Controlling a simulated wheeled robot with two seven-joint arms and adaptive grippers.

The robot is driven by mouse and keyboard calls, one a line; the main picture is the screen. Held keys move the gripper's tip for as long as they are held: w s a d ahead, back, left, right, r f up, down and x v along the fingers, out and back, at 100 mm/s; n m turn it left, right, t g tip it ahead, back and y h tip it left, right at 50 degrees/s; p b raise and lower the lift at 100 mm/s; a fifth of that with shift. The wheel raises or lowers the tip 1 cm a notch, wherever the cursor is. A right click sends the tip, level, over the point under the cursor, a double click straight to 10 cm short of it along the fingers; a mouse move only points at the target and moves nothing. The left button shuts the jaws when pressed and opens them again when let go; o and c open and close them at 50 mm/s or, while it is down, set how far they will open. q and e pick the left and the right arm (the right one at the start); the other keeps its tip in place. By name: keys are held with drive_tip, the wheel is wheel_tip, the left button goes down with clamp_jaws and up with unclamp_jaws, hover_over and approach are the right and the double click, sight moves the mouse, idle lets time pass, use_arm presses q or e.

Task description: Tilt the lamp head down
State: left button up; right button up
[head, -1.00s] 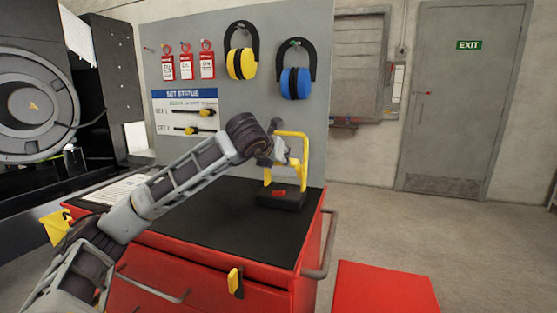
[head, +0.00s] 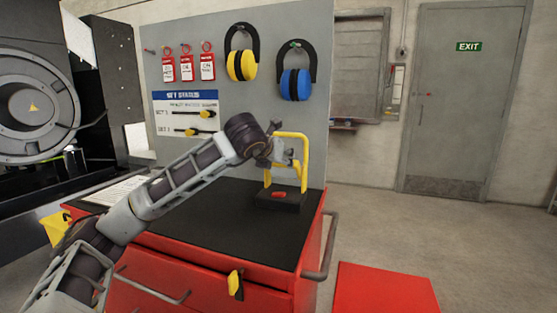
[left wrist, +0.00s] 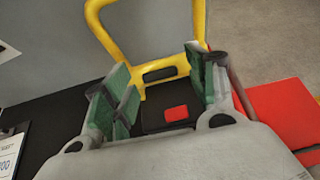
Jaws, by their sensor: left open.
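The work lamp stands on the red cabinet's black top, with a yellow tubular frame (head: 305,160) and a dark base (head: 282,204) bearing a red switch (head: 279,194). In the left wrist view the frame (left wrist: 199,20) rises behind the fingers, and a yellow part with a black slot (left wrist: 160,74) shows between them. My left gripper (head: 279,153) is at the lamp's upper part, in front of the frame. Its green-padded fingers (left wrist: 160,88) are apart on either side of that yellow part. Contact cannot be told. The lamp head is largely hidden by the gripper in the head view.
A grey board behind holds yellow earmuffs (head: 241,66), blue earmuffs (head: 295,84) and red tags (head: 187,68). A clipboard (head: 117,190) lies on the cabinet top's left. A red box (head: 385,290) stands at lower right. The cabinet top's front is clear.

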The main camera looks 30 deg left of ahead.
use_arm(q)
drive_tip(key=v, duration=1.1)
drive_tip(key=shift+s, duration=0.2)
idle(0.4)
